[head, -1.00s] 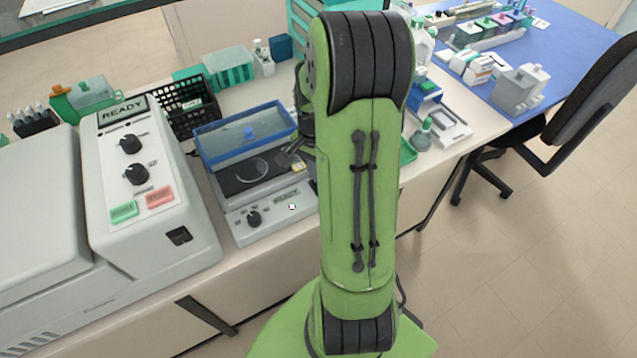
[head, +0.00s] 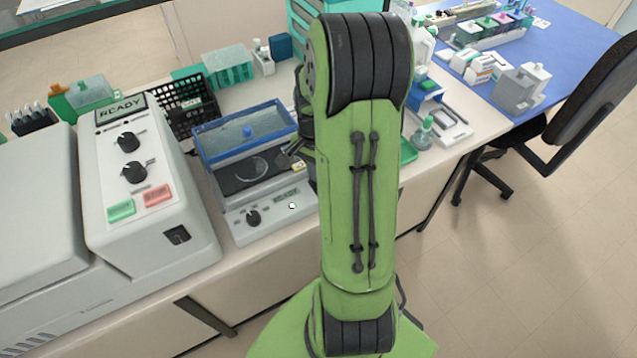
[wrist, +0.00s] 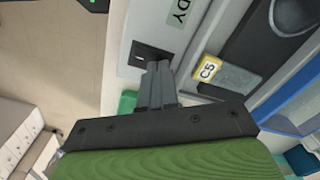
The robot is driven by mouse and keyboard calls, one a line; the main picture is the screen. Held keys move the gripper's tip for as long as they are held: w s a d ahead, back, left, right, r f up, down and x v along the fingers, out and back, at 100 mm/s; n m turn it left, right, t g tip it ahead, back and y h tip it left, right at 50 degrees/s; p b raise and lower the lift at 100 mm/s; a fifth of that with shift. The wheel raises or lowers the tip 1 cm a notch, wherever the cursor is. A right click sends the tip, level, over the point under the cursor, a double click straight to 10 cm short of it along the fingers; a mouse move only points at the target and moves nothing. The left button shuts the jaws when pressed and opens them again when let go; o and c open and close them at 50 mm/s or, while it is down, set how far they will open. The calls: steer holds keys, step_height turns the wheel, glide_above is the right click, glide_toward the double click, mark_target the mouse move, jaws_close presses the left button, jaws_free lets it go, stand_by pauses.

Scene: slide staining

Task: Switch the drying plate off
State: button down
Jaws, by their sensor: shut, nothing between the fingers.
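The drying plate (head: 270,222) is a light grey box with a dark top, a black knob (head: 253,217) and a small display (head: 286,195) reading READY. Its front panel also shows in the wrist view (wrist: 190,40), with a dark rectangular switch (wrist: 150,54). My gripper (wrist: 158,68) is shut and empty, its fingertips right at the near edge of this switch. I cannot tell whether they touch it. The switch's position is unclear, and my arm hides that end of the plate in the head view. A slide labelled C5 (wrist: 208,70) lies on the dark top beside the fingers.
A blue-rimmed clear box (head: 245,140) stands behind the plate. A larger grey machine (head: 145,215) with knobs and green and red buttons is at left. A black basket (head: 190,105) stands behind. A green-capped bottle (head: 424,133) is right of my arm.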

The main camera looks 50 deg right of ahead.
steer(key=shift+f+b, duration=0.3)
steer(key=shift+f, duration=0.1)
steer(key=shift+r, duration=0.1)
step_height(320, 180, up, 7)
steer(key=p, duration=0.5)
steer(key=shift+p, duration=0.4)
